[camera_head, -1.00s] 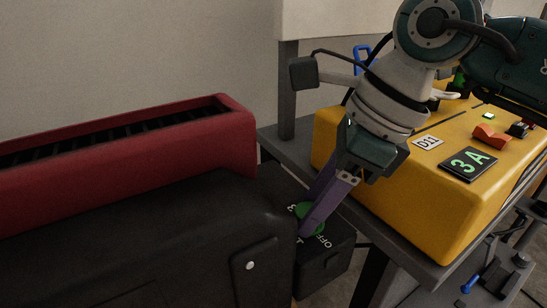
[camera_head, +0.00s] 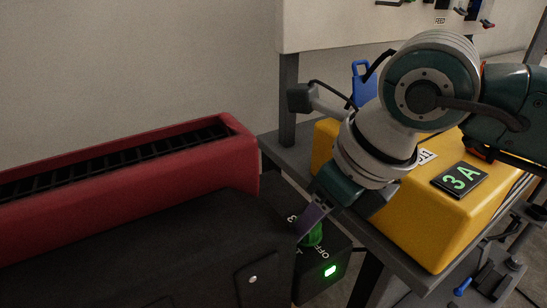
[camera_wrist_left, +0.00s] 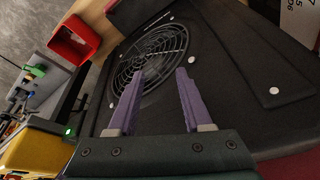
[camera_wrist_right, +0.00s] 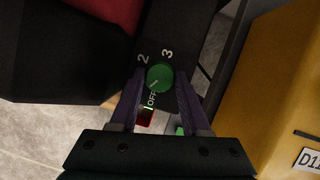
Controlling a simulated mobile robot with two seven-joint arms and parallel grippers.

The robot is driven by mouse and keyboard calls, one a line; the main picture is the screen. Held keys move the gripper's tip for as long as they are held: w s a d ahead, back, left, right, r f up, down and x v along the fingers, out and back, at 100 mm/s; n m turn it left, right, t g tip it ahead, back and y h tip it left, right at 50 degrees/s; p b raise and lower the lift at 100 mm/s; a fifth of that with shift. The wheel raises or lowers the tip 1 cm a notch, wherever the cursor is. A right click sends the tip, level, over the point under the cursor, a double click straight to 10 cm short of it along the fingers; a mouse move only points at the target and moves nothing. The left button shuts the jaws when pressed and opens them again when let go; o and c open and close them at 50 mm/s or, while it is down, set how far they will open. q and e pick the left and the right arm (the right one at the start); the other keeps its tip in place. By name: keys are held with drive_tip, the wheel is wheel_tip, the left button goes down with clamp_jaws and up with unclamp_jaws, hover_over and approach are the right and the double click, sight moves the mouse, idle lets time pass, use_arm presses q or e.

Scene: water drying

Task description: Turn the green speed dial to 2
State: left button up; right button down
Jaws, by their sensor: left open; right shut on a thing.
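The green speed dial (camera_head: 314,236) sits on top of a black control box (camera_head: 333,255) beside the black machine. In the right wrist view the dial (camera_wrist_right: 160,78) lies between my right fingers, with 2 and 3 printed beyond it and OFF nearer. A pale mark on the dial appears to be on its OFF side; its exact setting is hard to tell. My right gripper (camera_wrist_right: 160,88) is shut on the dial; in the head view its purple finger partly hides it. My left gripper (camera_wrist_left: 160,85) is open and empty above the black machine (camera_wrist_left: 225,75) with a round fan grille.
A green light (camera_head: 330,271) glows on the control box front. A yellow box (camera_head: 440,225) marked 3A stands on a grey table close to my right arm. A red trough (camera_head: 130,155) runs along the left. A red bin (camera_wrist_left: 76,40) shows in the left wrist view.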

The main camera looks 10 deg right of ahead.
drive_tip(key=shift+a+m+t, duration=0.1)
drive_tip(key=shift+m+t, duration=0.2)
drive_tip(key=shift+m, duration=0.5)
drive_tip(key=c, duration=0.6)
unclamp_jaws()
drive_tip(key=shift+o, duration=1.2)
